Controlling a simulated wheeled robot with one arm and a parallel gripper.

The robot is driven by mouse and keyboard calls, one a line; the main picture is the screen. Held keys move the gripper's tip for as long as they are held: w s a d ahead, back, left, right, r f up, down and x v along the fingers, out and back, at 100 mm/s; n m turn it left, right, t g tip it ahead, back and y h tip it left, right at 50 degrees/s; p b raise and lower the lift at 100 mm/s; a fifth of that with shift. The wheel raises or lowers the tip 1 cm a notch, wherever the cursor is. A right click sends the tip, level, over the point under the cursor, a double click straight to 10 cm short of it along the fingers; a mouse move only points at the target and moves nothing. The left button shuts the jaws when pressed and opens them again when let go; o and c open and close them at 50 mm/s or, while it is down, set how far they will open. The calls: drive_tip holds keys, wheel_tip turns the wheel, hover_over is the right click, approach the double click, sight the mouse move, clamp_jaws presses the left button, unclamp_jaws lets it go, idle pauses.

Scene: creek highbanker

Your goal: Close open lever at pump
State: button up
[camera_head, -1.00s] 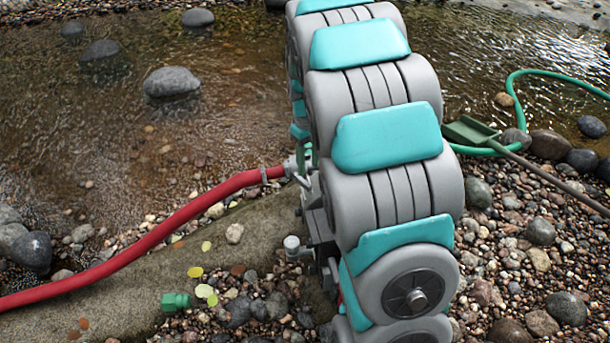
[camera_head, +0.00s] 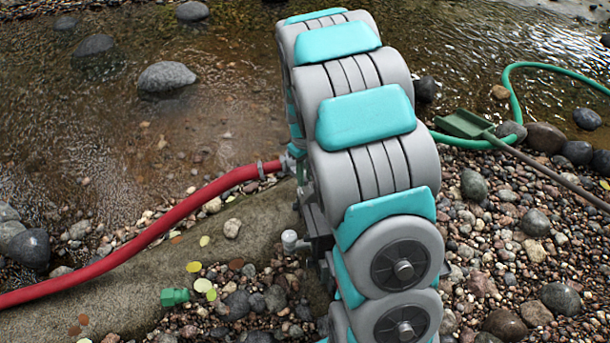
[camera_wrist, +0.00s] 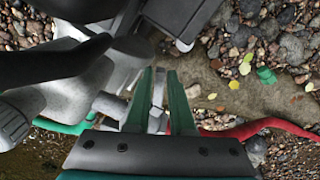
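The pump (camera_wrist: 75,95) is grey and fills the left of the wrist view. In the head view only its edge (camera_head: 318,222) shows, as my arm hides the rest. My gripper (camera_wrist: 161,72) has two green fingers, spread apart at the pump's hose side. A small light-grey metal piece (camera_wrist: 157,108), perhaps the lever, shows in the gap between them. I cannot tell whether the fingers touch it. A red hose (camera_head: 150,235) meets the pump at a grey fitting; it also shows in the wrist view (camera_wrist: 245,130). My gripper is hidden in the head view.
A green fitting (camera_head: 174,297) and several yellow leaves (camera_head: 204,285) lie left of the pump on stone and gravel. A green scoop (camera_head: 463,124) with a long handle and a green hose (camera_head: 513,85) lie right. Creek water with rocks (camera_head: 167,76) is behind.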

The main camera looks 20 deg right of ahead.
clamp_jaws()
drive_tip(key=shift+d, duration=0.1)
idle(0.3)
drive_tip(key=shift+w+d+n+b, duration=0.15)
drive_tip(key=shift+w+d+n, duration=0.4)
drive_tip(key=shift+n, duration=1.3)
drive_tip(key=shift+w+d+n+b, duration=0.15)
drive_tip(key=shift+w+d+n, duration=0.35)
drive_tip(key=shift+n, duration=1.4)
drive_tip(key=shift+w+d+n+b, duration=0.15)
drive_tip(key=shift+w+d+n, duration=0.4)
drive_tip(key=shift+n, duration=1.3)
drive_tip(key=shift+o, duration=2.1)
unclamp_jaws()
